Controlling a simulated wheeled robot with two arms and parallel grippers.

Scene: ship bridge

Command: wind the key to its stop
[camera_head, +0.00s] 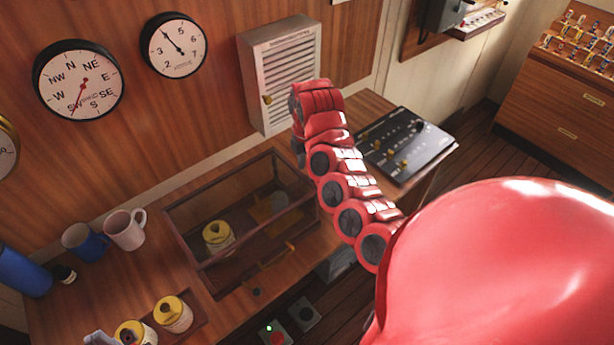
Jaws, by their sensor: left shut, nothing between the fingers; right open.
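I cannot make out a winding key for certain.
A louvred white box (283,75) is on the wall. A dark control panel (405,143) lies right of my arm. Dials hang on the wall.

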